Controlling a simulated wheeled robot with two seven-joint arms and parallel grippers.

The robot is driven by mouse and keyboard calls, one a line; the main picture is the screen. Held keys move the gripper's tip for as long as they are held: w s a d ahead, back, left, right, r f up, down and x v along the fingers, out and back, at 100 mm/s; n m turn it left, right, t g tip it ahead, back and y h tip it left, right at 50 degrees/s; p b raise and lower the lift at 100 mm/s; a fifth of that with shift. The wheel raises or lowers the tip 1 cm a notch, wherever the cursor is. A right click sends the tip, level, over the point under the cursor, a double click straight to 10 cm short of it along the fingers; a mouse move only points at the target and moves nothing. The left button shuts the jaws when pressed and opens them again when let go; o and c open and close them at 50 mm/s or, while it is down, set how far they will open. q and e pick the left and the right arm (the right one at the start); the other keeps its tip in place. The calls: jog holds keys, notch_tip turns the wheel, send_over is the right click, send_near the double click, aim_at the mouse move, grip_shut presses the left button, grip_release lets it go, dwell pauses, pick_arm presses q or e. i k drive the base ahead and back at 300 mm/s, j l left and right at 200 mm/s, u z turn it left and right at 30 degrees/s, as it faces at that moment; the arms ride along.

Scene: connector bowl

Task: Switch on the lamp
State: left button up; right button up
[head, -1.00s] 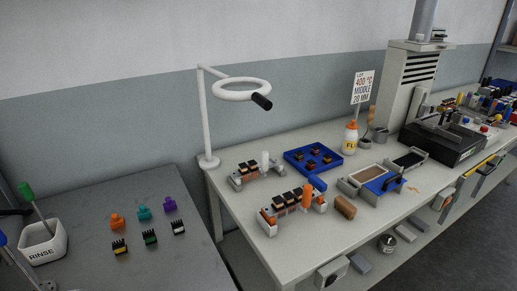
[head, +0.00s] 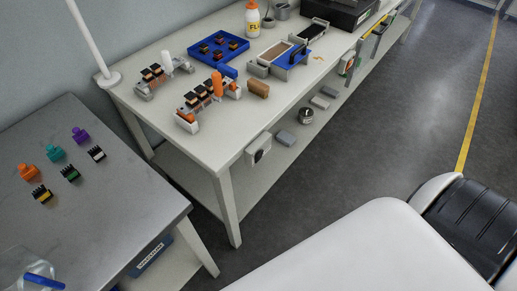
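The lamp shows only in part. Its white post (head: 88,40) and round foot (head: 108,79) stand at the back left corner of the white workbench. Its ring head is above the picture's top edge and out of view, so I cannot tell whether it is lit. No switch is identifiable on the visible part. Neither of my grippers is in view.
The white workbench (head: 215,143) holds two fixtures, a blue tray (head: 202,55) and a bottle (head: 252,20). A grey table (head: 110,190) at left carries several coloured connectors. The floor (head: 410,110) right of the bench is clear. My white body fills the bottom right.

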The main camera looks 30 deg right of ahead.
aim_at(258, 157)
jog(key=z, duration=1)
